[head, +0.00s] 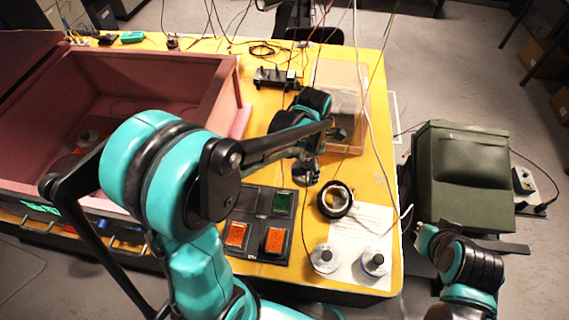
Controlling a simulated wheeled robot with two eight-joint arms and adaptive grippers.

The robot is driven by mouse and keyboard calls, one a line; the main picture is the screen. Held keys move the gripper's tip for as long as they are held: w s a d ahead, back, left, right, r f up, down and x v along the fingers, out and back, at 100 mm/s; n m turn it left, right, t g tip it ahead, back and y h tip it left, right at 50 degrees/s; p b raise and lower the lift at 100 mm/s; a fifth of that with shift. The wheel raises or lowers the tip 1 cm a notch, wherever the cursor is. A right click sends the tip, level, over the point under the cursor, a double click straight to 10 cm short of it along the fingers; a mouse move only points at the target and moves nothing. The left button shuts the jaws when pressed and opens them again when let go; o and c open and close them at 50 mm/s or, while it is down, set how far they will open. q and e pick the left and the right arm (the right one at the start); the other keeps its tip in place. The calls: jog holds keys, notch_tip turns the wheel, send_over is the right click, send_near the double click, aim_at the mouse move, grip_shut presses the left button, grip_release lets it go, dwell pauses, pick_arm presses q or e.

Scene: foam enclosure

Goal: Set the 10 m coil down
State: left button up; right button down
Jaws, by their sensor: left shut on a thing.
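The coil (335,200) is a black ring with a pale inner band. It is at the right part of the yellow table, just right of the black panel and partly over a white sheet. My left gripper (308,174) reaches down beside the coil's upper left edge and is shut on it. The fingertips are small and dark, so the exact grip is hard to see. I cannot tell whether the coil touches the table. My right arm (470,265) is off the table at the lower right; its gripper's jaws cannot be made out.
Two round silver-and-white pieces (325,258) (375,262) stand at the table's front right. The black panel (258,225) has orange and green squares. A pink foam enclosure (215,100) fills the left. A clear box (352,75) stands behind; a green case (460,185) is right. Cables hang overhead.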

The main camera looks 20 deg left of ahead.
pick_arm(q)
jog(key=shift+s+r+n, duration=0.1)
jog(key=shift+s+n, duration=0.1)
jog(key=shift+n, duration=0.2)
jog(key=shift+w+a+f, duration=0.15)
jog(key=shift+a+f, duration=0.1)
jog(key=w+a+f, duration=0.2)
jog(key=a, duration=0.1)
jog(key=w+a+f+b, duration=0.1)
jog(key=w+a+f, duration=0.1)
jog(key=a, duration=0.1)
jog(key=w+a+f, duration=0.2)
jog(key=a, duration=0.1)
jog(key=shift+f+b, duration=0.3)
notch_tip(320, 180, down, 4)
jog(key=shift+r+b, duration=0.2)
jog(key=shift+b, duration=0.25)
jog(key=shift+w+a+f, duration=0.1)
jog(key=shift+f, duration=0.15)
